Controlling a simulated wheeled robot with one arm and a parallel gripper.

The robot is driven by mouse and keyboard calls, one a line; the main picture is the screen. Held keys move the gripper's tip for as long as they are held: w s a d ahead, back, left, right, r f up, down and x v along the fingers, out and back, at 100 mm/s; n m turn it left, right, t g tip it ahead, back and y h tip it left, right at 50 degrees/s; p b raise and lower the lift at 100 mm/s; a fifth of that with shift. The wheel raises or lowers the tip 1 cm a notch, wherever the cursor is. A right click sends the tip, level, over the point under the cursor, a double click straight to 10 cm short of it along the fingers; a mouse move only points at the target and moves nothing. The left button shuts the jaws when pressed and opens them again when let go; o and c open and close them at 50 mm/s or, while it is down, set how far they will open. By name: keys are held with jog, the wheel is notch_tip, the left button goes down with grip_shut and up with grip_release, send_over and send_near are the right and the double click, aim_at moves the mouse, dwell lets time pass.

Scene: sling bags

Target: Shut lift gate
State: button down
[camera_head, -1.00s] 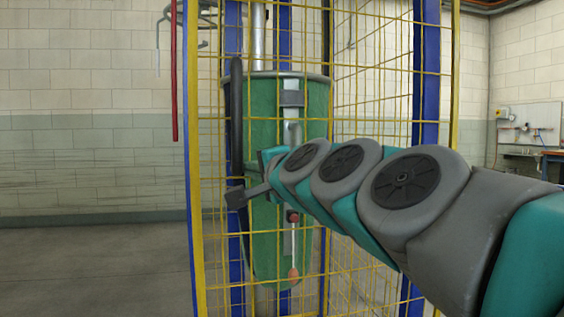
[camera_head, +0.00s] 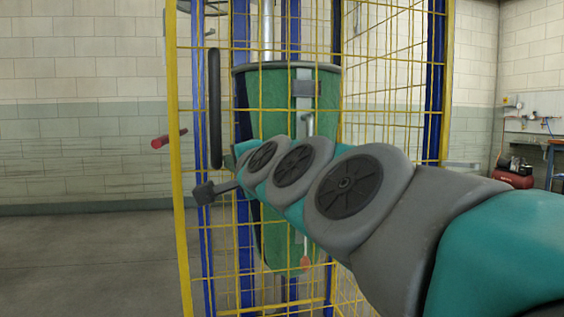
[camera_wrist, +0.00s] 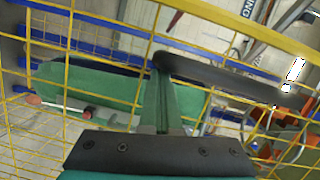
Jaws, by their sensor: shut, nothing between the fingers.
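The lift gate is a yellow wire-mesh panel with a yellow edge post (camera_head: 179,215); blue posts (camera_head: 241,60) stand behind it. A long black handle (camera_head: 215,108) stands upright near the gate's left edge and crosses the wrist view (camera_wrist: 225,75). My gripper (camera_wrist: 162,85) is shut and empty, its tip close to one end of the handle; I cannot tell whether it touches.
A green sling bag (camera_head: 285,98) hangs behind the mesh; it also shows in the wrist view (camera_wrist: 105,88). The floor (camera_head: 90,255) at left is clear. A workbench (camera_head: 535,145) stands far right.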

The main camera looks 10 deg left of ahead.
jog(key=s+d+r, duration=0.1)
jog(key=s+d, duration=0.6)
jog(key=d, duration=0.2)
jog(key=s+d+f+n+g+h, duration=0.2)
jog(key=f, duration=0.7)
jog(key=s+d+f+n+g+h, duration=0.1)
jog(key=d+f+n+g, duration=0.15)
jog(key=f, duration=0.65)
jog(key=s+d+f+n+g+h, duration=0.1)
jog(key=s+d+f+g+h, duration=0.15)
jog(key=f, duration=0.65)
jog(key=s+d+f+n+g+h, duration=0.1)
jog(key=s+d+f+g, duration=0.3)
jog(key=s+d+f, duration=0.4)
jog(key=s+d+f+n+g+h, duration=0.2)
jog(key=s+d+f+g, duration=0.3)
jog(key=s, duration=0.7)
notch_tip(320, 180, down, 5)
jog(key=d+h, duration=0.1)
jog(key=d, duration=0.1)
jog(key=shift+s+d, duration=0.15)
jog(key=shift+d, duration=0.25)
